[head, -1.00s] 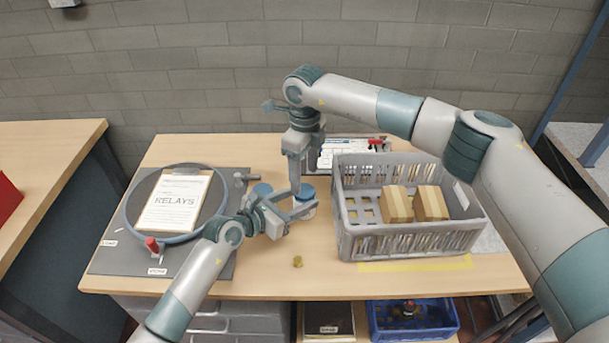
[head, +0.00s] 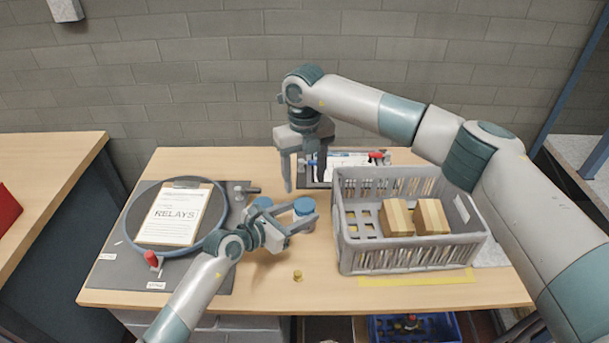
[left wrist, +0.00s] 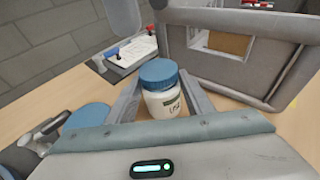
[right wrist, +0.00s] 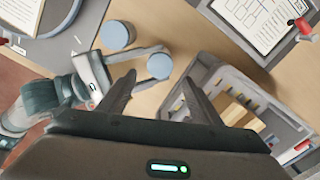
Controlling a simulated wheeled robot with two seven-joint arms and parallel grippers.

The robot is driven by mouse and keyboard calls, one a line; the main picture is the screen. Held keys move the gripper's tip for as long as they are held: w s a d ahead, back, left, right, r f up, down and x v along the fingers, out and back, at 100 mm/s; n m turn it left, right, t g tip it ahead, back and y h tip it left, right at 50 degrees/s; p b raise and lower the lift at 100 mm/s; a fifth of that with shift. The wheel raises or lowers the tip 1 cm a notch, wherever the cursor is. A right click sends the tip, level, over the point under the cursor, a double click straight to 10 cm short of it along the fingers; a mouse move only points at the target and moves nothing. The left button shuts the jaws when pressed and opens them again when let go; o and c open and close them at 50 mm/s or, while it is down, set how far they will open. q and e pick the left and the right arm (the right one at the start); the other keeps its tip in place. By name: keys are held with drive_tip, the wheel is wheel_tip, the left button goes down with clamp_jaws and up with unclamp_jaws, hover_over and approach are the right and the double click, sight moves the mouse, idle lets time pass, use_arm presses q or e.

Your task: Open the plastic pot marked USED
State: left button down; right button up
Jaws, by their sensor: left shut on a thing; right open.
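A white plastic pot with a blue lid (head: 304,206) stands upright on the table. In the left wrist view the pot (left wrist: 163,101) shows a partly visible label that seems to begin "US". The lid sits on it. My left gripper (head: 301,217) is shut around the pot's body, one finger on each side. My right gripper (head: 304,184) is open and empty, pointing down above and behind the pot. In the right wrist view the lid (right wrist: 159,66) appears between its fingertips, apart from them. A second blue-lidded pot (head: 262,203) stands to the left, partly hidden by my left gripper.
A grey crate (head: 405,260) holding cardboard boxes stands close on the right. A grey mat (head: 110,254) with a ring and RELAYS clipboard (head: 173,215) lies left. A small brass part (head: 298,276) lies in front. A board with colored-handled items (head: 352,160) lies behind.

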sight(305, 204)
drive_tip(key=shift+r+m, duration=0.1)
drive_tip(key=shift+m, duration=0.2)
drive_tip(key=shift+f, duration=4.05)
drive_tip(key=c, duration=1.1)
drive_tip(key=n, duration=0.5)
drive_tip(key=shift+n, duration=0.3)
drive_tip(key=n, duration=0.4)
drive_tip(key=shift+n, duration=0.3)
